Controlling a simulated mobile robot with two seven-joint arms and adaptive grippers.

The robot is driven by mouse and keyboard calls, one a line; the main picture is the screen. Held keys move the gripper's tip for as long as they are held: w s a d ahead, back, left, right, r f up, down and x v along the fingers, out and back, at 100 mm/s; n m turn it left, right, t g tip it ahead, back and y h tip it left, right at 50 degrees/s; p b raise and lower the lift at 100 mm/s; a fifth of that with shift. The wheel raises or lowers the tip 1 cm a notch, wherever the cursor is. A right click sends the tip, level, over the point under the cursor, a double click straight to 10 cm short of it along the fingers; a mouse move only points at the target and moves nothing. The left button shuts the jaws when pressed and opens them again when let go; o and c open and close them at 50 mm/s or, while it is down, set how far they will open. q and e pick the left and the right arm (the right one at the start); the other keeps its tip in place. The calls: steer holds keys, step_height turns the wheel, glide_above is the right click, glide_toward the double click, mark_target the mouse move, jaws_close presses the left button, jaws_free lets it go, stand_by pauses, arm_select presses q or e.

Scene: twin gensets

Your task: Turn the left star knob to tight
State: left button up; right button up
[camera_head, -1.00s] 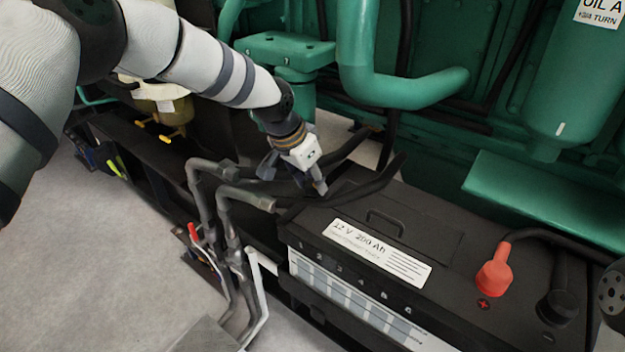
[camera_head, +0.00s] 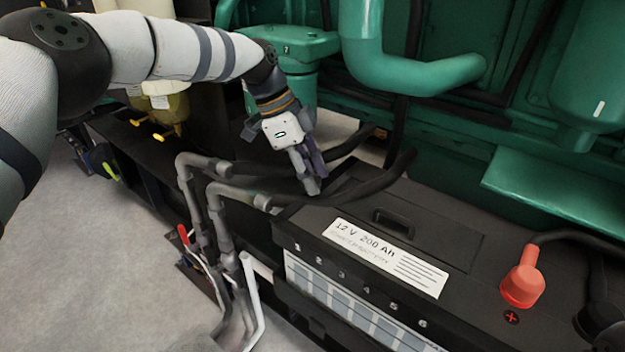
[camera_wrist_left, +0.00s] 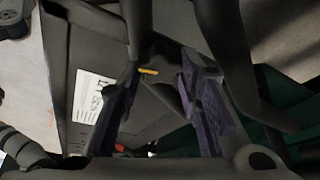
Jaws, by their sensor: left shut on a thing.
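My left gripper (camera_head: 311,188) points down at the back left corner of the black battery (camera_head: 440,225). In the left wrist view its two purple-grey fingers (camera_wrist_left: 158,110) stand some way apart around a dark part. I take this part to be the left star knob, but its shape does not show. A small yellow mark (camera_wrist_left: 148,71) shows between the fingers. In the head view the fingers and the black cable hide the knob, so its turn position cannot be read. My right gripper is not in view.
Thick black cables (camera_head: 375,183) and grey pipes (camera_head: 215,205) run close beside the left gripper. A red terminal cap (camera_head: 523,278) stands on the battery's right side. Green engine parts (camera_head: 415,75) rise behind. Bare grey floor (camera_head: 95,260) lies at the left.

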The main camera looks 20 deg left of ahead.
arm_select(q)
steer(key=shift+f+m+g+b, duration=0.15)
steer(key=shift+m+g+b, duration=0.45)
steer(key=shift+m, duration=0.5)
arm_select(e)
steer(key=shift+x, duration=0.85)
arm_select(q)
steer(key=o, duration=1.1)
steer(key=shift+o, duration=0.2)
steer(key=v, duration=0.7)
steer(key=shift+r, duration=0.4)
steer(key=shift+a, duration=0.15)
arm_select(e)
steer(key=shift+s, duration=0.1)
